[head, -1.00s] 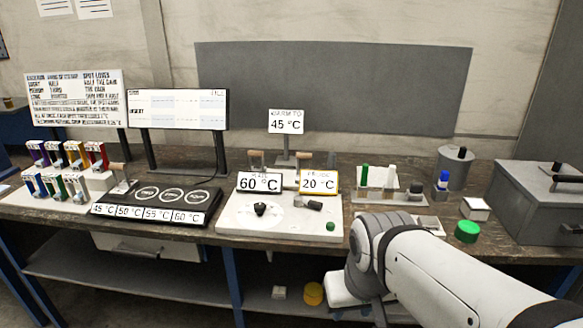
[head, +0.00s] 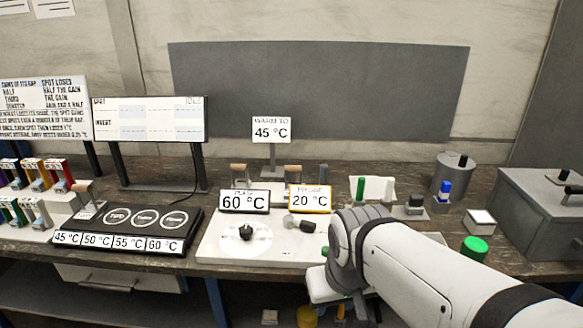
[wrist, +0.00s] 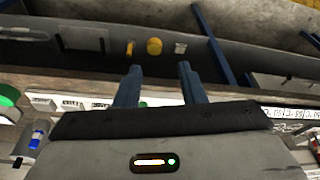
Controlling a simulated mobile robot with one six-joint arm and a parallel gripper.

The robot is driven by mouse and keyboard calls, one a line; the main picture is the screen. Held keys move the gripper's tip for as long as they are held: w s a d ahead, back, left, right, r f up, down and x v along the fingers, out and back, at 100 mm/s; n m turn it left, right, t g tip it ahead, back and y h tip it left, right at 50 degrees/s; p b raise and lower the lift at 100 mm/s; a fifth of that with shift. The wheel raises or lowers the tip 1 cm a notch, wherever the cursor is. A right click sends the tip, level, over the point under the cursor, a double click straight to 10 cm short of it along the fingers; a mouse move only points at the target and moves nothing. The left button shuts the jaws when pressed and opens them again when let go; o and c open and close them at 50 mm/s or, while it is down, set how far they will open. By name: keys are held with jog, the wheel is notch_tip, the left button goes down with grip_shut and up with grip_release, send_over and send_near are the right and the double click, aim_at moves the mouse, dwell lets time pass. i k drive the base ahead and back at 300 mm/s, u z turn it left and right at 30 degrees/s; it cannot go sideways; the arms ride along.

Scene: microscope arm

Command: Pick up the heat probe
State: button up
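My gripper (wrist: 160,72) shows in the wrist view with its two blue-grey fingers apart and nothing between them. In the head view my forearm is at the lower right, and the fingers cannot be made out. I cannot tell for certain which thing is the heat probe. A short dark-ended grey piece (head: 302,224) lies on the white heating unit (head: 222,248), below a yellow-framed sign (head: 309,199) reading 20 °C. A dark upright handle (head: 324,174) stands behind that sign. My gripper is in front of the bench, apart from both pieces.
A black panel (head: 128,228) with three round pads lies left of the unit. A green cap (head: 474,248), a small white box (head: 480,221) and a grey lidded box (head: 548,205) are at right. A yellow cylinder (wrist: 154,46) sits on the lower shelf.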

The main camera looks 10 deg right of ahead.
aim_at(323, 177)
jog(key=i, duration=1.1)
jog(key=u, duration=0.05)
